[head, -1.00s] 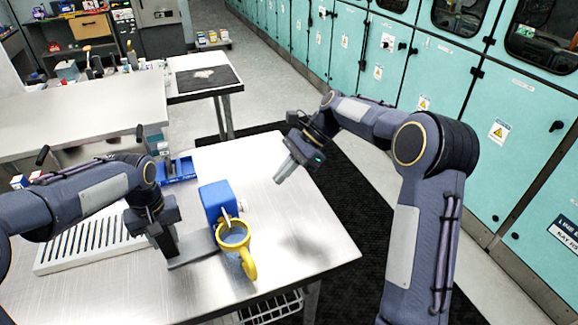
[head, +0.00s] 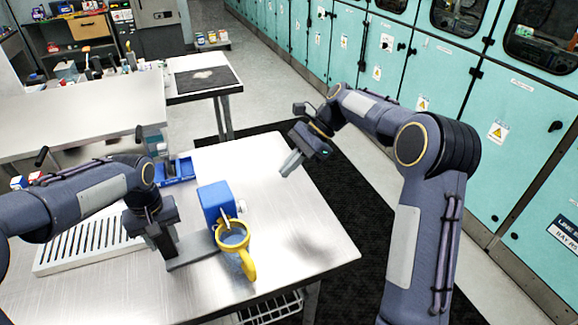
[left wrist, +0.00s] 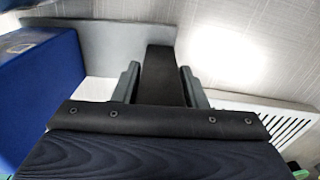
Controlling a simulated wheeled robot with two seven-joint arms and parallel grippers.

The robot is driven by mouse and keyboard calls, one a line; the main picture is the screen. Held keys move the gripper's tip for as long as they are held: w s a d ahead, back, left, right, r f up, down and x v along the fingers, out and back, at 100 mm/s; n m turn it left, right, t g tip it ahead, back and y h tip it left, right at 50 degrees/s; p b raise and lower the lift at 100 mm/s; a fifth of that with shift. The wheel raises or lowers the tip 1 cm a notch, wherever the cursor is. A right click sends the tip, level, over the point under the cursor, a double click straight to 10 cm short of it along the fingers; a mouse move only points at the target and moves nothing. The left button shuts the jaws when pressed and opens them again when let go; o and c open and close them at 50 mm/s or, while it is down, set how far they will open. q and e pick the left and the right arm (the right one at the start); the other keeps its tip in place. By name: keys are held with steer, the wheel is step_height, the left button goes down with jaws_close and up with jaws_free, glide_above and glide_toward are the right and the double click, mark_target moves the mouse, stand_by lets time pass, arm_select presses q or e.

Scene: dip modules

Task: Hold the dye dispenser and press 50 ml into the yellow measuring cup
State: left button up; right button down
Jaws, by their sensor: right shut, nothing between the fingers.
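The dye dispenser has a blue box (head: 216,200) above a flat grey base plate (head: 196,258) on the table. My left gripper (head: 165,238) stands at the plate's left end. In the left wrist view its fingers (left wrist: 160,85) close in on both sides of a dark upright post (left wrist: 160,60) of the dispenser; the blue box (left wrist: 40,95) fills the left. The yellow measuring cup (head: 248,264) stands upright at the front of the blue box, its handle toward the viewer. Its inside looks bluish; the level is unreadable. My right gripper (head: 291,164) is shut and empty, above the table's right part.
A blue tray (head: 178,172) stands farther back on the table. The table's right side (head: 300,235) is clear up to its edge.

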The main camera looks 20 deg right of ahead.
arm_select(q)
steer(key=o, duration=0.4)
steer(key=shift+c, duration=0.2)
steer(key=shift+r+p, duration=3.45)
steer(key=shift+r, duration=1.1)
